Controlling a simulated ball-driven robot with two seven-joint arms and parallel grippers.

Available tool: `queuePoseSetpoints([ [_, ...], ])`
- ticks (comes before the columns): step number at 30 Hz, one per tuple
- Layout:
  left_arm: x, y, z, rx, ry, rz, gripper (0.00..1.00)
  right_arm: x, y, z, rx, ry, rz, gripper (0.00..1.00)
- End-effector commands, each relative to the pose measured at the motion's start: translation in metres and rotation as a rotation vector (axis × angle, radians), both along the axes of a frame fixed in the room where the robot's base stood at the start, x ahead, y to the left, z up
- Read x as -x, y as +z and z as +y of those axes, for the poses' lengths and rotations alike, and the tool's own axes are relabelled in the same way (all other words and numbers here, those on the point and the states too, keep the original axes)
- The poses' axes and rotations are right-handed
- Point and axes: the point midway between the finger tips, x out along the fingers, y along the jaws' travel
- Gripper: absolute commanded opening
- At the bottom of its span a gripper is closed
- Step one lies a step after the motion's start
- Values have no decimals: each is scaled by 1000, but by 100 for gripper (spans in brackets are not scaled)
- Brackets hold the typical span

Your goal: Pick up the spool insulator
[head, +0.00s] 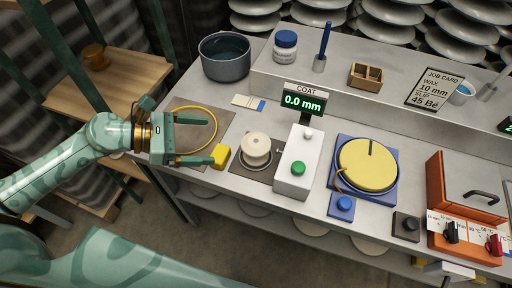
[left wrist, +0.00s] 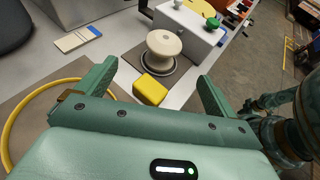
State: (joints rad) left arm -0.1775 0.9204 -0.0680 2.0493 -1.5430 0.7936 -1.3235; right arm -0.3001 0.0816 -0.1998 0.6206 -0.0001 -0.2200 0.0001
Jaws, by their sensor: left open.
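The cream spool insulator (head: 256,148) stands upright on a round base on a dark square plate (head: 239,168), left of the white coat gauge. In the left wrist view the spool (left wrist: 165,47) stands ahead of the jaws, just beyond a yellow block. My left gripper (head: 206,140) is open and empty, its two fingers pointing toward the spool from the left with a gap between them. In the left wrist view its fingers (left wrist: 154,83) spread on either side of the yellow block. My right gripper is not in view.
The yellow block (head: 220,156) lies between my left gripper and the spool. A yellow ring (head: 213,118) lies on a brown mat. The white gauge (head: 296,165), with a green button, stands right of the spool. A yellow disc on a blue base (head: 340,150) is farther right. A grey pot (head: 225,62) stands behind.

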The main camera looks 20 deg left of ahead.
Motion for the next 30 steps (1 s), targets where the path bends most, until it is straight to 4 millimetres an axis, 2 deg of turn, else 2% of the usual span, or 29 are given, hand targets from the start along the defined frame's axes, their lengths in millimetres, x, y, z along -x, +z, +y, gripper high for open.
queuePoseSetpoints([
  [3,-16,-11,-25,7,0,-6,93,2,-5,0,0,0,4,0],
  [9,-36,-28,-59,9,2,-1,93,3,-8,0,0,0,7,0],
  [17,-45,-38,-79,8,3,0,93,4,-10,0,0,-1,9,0],
  [24,-58,-54,-111,9,4,1,93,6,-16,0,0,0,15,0],
  [30,-61,-55,-115,5,5,1,93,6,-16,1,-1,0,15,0],
])
